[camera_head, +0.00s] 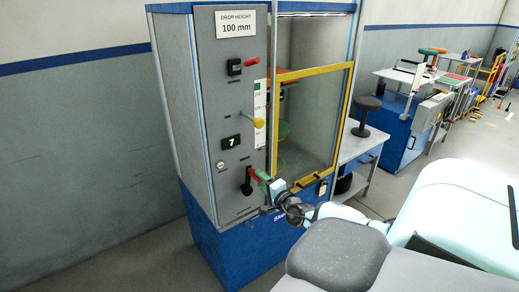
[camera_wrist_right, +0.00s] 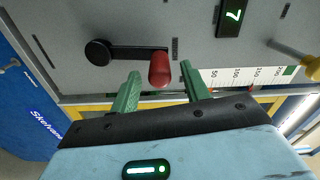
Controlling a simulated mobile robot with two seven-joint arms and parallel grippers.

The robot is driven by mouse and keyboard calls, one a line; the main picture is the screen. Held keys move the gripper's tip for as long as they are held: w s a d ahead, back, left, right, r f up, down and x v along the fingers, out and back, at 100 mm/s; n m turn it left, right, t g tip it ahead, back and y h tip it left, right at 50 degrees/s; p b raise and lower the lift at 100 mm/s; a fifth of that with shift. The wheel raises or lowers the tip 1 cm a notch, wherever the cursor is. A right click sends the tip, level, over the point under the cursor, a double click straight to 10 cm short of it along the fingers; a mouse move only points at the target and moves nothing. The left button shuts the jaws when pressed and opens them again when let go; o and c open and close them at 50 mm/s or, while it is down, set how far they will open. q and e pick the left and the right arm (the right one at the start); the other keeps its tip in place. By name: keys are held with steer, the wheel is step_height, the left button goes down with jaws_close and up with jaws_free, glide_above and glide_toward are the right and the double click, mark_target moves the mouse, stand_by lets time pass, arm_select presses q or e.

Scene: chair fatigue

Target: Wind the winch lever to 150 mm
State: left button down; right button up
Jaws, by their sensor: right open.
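The winch lever (camera_wrist_right: 127,50) is a black crank with a red handle (camera_wrist_right: 160,70) on the grey front panel (camera_head: 228,100). In the head view its black part (camera_head: 247,181) shows low on the panel, with the handle largely hidden by my gripper. My right gripper (camera_head: 265,183) is at the panel beside the lever. In the right wrist view its green fingers (camera_wrist_right: 161,80) are open, one on each side of the red handle, with visible gaps. My left gripper is not in view.
A display (camera_head: 231,142) reads 7. A yellow knob (camera_head: 258,122) sticks out beside the white scale (camera_wrist_right: 245,77), and a red lever (camera_head: 251,61) sits higher up. A yellow-framed window (camera_head: 310,110) lies right of the panel.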

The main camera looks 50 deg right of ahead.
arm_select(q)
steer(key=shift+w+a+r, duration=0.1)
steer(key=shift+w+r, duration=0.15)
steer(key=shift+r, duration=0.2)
arm_select(e)
steer(key=shift+v, duration=1.45)
steer(key=s+a+f+m+g+y+p, duration=0.1)
steer(key=s+a+f+m+g, duration=0.2)
steer(key=s+a+f+m, duration=0.8)
steer(key=s+a+f+m+g+y, duration=0.1)
steer(key=s+a+f+m+g, duration=0.4)
steer(key=m, duration=1)
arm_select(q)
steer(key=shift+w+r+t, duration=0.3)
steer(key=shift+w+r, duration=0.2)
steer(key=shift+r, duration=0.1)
arm_select(e)
steer(key=s+a+m+y, duration=0.2)
steer(key=s+a+m, duration=0.6)
steer(key=a+m, duration=0.2)
steer(key=s+a+f+m+y, duration=0.1)
steer(key=s+a+m+y, duration=0.1)
steer(key=s+a+m, duration=0.6)
steer(key=a+m, duration=0.3)
steer(key=m, duration=0.4)
steer(key=shift+s+f+g, duration=0.25)
steer(key=shift+f+g, duration=0.05)
steer(key=shift+g, duration=0.1)
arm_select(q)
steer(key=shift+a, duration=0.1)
